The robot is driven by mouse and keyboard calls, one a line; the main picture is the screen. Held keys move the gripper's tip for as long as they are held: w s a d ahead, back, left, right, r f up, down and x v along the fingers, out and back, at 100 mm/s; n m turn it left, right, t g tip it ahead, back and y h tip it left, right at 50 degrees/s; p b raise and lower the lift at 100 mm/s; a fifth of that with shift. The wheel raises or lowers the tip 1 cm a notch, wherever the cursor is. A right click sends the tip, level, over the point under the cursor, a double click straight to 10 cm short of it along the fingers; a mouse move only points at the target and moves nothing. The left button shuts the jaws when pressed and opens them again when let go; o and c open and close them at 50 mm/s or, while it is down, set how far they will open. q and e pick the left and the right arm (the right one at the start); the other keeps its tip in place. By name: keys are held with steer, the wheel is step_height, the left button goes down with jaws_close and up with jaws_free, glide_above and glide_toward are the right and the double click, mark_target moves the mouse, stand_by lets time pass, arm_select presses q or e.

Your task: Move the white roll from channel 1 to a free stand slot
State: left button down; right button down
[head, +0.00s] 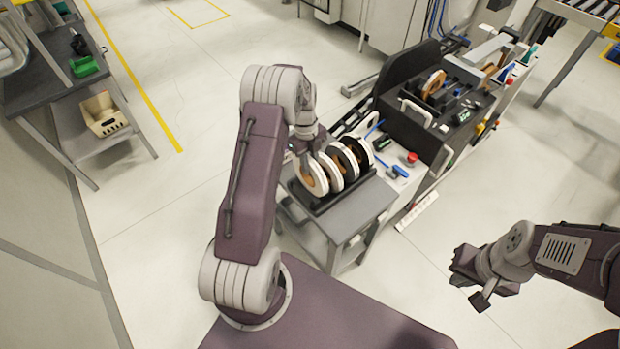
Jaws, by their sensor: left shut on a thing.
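Several rolls stand upright in a row in a dark stand (330,200) on a small grey table. My right gripper (469,282) is open and empty over bare floor.
Behind the stand is a dark banding machine (430,115) with an orange-brown roll (433,83) on it. A shelf with a beige bin (103,114) stands far left. The floor between is clear.

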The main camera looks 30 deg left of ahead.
mark_target(311, 182)
arm_select(q)
steer(key=shift+w+a+f, duration=0.15)
steer(key=shift+f, duration=0.4)
step_height(311, 182, down, 4)
steer(key=shift+r+p, duration=0.25)
steer(key=shift+p, duration=0.25)
steer(key=shift+f, duration=0.2)
steer(key=shift+f+b, duration=0.35)
steer(key=shift+b, duration=0.1)
steer(key=c, duration=1.2)
jaws_free()
steer(key=shift+c, duration=0.2)
